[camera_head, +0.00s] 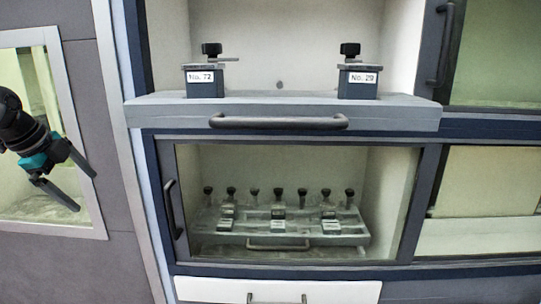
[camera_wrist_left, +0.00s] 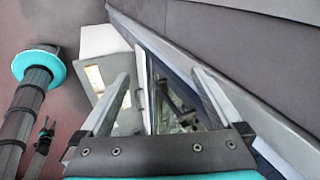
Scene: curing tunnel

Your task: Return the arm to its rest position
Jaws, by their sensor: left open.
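My left gripper (camera_head: 86,191) is at the left of the head view, in front of a window in the grey wall. Its two dark fingers are spread apart and nothing is between them. In the left wrist view the same gripper (camera_wrist_left: 161,78) shows both fingers apart, with a cabinet edge and glass beyond them. It touches nothing that I can make out. My right gripper is in neither view.
A pulled-out grey shelf (camera_head: 280,108) carries two dark fixtures, labelled No. 72 (camera_head: 205,80) and one on the right (camera_head: 358,80). Below, a glazed door (camera_head: 400,200) with a handle closes off a rack (camera_head: 225,238) of several knobbed fixtures. A white drawer (camera_head: 220,290) is underneath.

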